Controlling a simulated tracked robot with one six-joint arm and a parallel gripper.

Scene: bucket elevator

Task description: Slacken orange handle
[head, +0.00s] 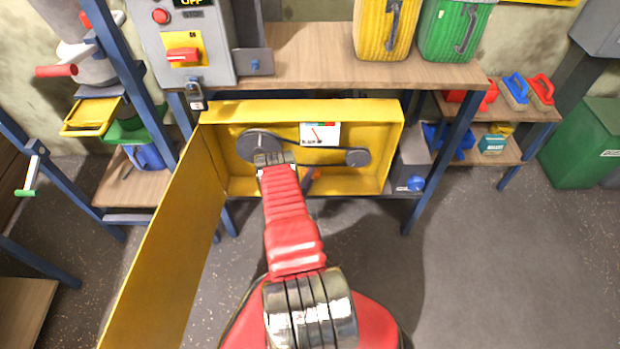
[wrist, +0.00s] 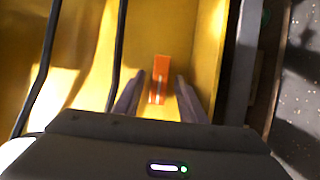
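The orange handle (wrist: 160,72) shows in the wrist view as a short upright bar against the yellow inside of the box. In the head view a bit of the orange handle (head: 313,175) shows just right of my arm, the rest hidden. My gripper (wrist: 158,88) is open, with one dark finger on each side of the handle's line. Whether the fingers reach around the handle or stop short of it, I cannot tell. No contact shows. In the head view my own arm hides the gripper.
The yellow box (head: 395,150) stands open, its door (head: 165,265) swung out left. Inside are a large pulley (head: 258,143), a small pulley (head: 357,157), a black belt and a gauge card (head: 320,134). A grey control box (head: 185,45) stands above left. The floor at right is clear.

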